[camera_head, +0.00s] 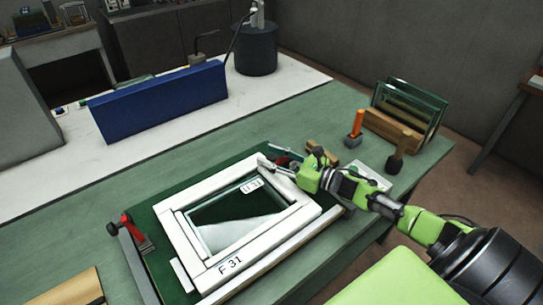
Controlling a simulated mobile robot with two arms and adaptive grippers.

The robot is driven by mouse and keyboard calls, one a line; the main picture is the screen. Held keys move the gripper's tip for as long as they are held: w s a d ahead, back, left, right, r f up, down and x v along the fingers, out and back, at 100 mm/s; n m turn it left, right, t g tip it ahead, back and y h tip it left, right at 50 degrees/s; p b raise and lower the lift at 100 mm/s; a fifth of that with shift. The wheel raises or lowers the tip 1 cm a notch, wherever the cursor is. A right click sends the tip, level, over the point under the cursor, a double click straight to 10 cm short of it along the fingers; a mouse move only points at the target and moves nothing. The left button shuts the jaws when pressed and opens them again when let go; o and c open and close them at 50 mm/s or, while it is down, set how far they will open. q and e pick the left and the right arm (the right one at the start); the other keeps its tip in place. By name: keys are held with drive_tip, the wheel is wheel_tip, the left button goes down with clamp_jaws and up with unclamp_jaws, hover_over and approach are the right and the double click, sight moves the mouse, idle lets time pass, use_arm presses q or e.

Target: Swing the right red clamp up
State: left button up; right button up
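The white picture frame (210,267), marked F 31, lies on a dark green mat on the table. A clear pane with a U 31 label shows inside it. The right red clamp (283,160) is at the frame's far right corner, partly hidden by my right gripper (279,167). My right gripper reaches in from the right, its fingertips at or very near this clamp. I cannot tell whether they touch it or are shut. The left red clamp (130,224) stands at the mat's left edge. My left gripper is not in view.
Behind the gripper stand an orange-handled tool (356,126), a dark-headed brush (396,158) and a rack of glass panes (408,108). A blue panel (160,100) stands on the white strip at the back.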

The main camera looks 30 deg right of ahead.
clamp_jaws()
